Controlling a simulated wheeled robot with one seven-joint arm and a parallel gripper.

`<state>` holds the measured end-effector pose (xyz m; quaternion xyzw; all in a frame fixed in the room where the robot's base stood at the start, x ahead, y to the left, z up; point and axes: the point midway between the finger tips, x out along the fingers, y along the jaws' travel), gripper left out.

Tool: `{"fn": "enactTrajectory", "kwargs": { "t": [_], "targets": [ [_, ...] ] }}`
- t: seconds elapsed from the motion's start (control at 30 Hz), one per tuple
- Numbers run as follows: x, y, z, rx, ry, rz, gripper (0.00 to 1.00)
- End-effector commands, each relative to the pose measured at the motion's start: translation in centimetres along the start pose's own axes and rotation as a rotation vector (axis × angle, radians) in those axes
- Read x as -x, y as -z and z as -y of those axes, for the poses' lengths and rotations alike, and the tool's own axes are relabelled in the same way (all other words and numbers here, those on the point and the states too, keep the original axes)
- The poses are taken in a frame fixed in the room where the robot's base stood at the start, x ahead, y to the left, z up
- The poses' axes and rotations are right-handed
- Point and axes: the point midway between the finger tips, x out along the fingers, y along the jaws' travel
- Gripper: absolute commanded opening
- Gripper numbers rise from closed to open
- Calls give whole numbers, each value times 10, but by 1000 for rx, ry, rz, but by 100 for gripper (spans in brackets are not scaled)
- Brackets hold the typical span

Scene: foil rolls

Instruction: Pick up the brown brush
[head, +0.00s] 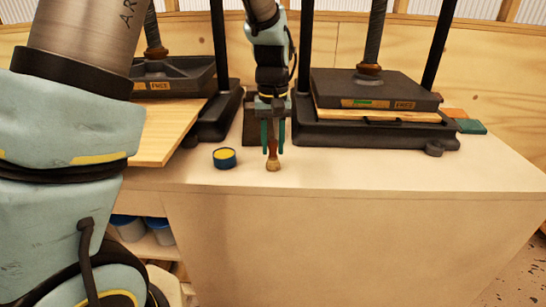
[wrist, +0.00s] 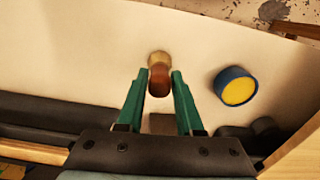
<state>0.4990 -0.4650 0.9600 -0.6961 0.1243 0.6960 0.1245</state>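The brown brush (head: 273,160) stands near the front edge of the pale bench top, with a reddish-brown upper part and a lighter tan lower end. It also shows in the wrist view (wrist: 159,77), between and slightly beyond the tips of the green fingers. My gripper (head: 273,150) is over the brush with one finger on each side of it. In the wrist view my gripper (wrist: 159,75) is open, with a gap showing between each finger and the brush. Part of the brush's upper end is hidden between the fingers in the head view.
A blue tin with a yellow top (head: 224,158) stands just left of the brush. A black press (head: 375,135) stands to the right, another (head: 175,75) to the left with a wooden board (head: 165,135). The bench's front right is clear.

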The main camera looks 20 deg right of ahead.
Motion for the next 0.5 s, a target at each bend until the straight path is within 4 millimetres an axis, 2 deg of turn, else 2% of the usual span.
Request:
{"fn": "enactTrajectory", "kwargs": {
  "t": [0.03,0.3,0.5],
  "targets": [
    [0,0,0,0,0,0,29],
    [0,0,0,0,0,0,0],
    [0,0,0,0,0,0,0]
  ]
}}
